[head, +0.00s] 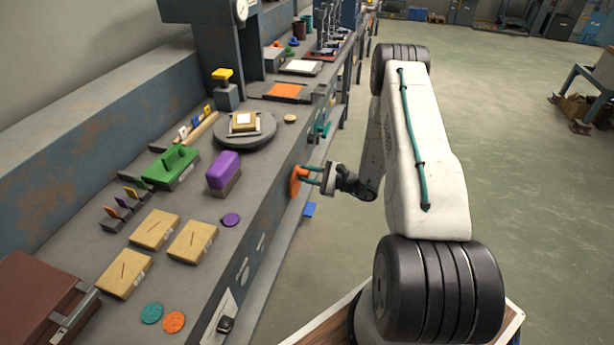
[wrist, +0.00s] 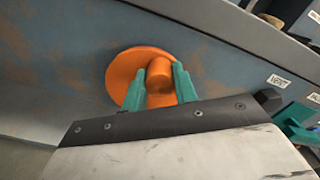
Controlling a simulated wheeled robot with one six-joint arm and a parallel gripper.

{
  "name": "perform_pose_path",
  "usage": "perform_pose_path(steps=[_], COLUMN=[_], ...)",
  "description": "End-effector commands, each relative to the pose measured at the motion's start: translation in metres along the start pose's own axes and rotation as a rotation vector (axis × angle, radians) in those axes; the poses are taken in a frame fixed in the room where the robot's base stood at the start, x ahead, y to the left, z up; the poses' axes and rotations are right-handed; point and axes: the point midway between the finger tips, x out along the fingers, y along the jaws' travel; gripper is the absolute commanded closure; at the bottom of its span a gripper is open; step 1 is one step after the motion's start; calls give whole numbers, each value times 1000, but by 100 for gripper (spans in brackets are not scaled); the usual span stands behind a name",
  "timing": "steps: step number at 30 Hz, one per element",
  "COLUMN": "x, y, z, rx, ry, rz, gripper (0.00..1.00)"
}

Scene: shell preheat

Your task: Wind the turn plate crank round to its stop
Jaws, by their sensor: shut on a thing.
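The orange crank (head: 295,181) sits on the front face of the bench, below the round grey turn plate (head: 232,136). A wooden block with a white top (head: 243,122) rests on the turn plate. In the wrist view the crank shows as an orange disc (wrist: 120,72) with a short round knob (wrist: 160,75) standing out from it. My gripper (head: 308,177) reaches the crank from the right. Its teal fingers (wrist: 161,85) are on either side of the knob and shut on it. The lower part of the disc is hidden behind the fingers.
A teal handle (wrist: 297,125) sticks out from the bench front, right of the crank.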

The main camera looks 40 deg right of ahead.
Motion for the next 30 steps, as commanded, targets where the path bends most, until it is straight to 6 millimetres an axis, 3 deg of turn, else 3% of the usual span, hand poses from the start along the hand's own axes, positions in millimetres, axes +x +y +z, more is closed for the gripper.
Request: perform_pose_path(steps=[30], x=[-1], y=[-12], z=[-36], rx=[959], ry=[1], rz=[-2], gripper=[95])
